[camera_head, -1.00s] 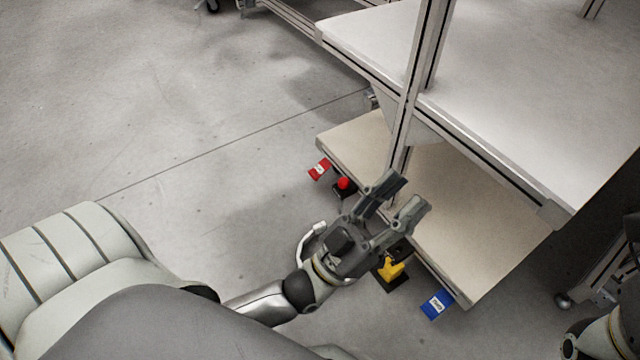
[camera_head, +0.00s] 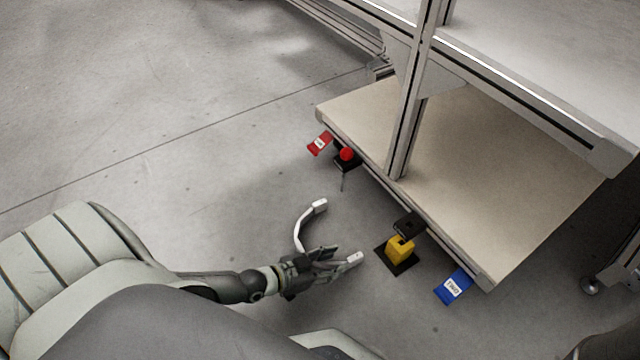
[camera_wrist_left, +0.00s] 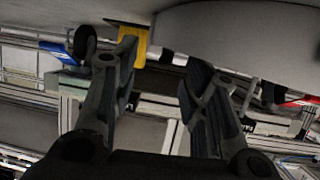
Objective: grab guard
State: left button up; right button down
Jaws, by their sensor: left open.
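A white curved guard (camera_head: 301,232) lies on the floor in front of the low shelf, its two ends towards the shelf. My left gripper (camera_head: 330,261) is down at the guard's near arm, with its dark fingers partly covering that arm. The jaws are open, and I cannot tell whether they touch the guard. In the left wrist view, a large pale curved shape, apparently the guard (camera_wrist_left: 240,35), fills the upper right beyond the open fingers (camera_wrist_left: 162,62). My right gripper is not in view.
The low shelf (camera_head: 490,195) and its metal post (camera_head: 408,130) stand just beyond. The floor at left is clear.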

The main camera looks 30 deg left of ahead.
aim_at(354, 257)
pick_arm(q)
jog(key=shift+d+r+b+x, duration=0.15)
jog(key=shift+b+x, duration=0.45)
jog(key=shift+x, duration=0.4)
jog(key=shift+d+r+b+x, duration=0.15)
jog(key=shift+b+x, duration=0.4)
jog(key=shift+x, duration=0.45)
jog(key=shift+d+r+b+x, duration=0.15)
jog(key=shift+b+x, duration=0.45)
jog(key=shift+x, duration=0.4)
grip_shut()
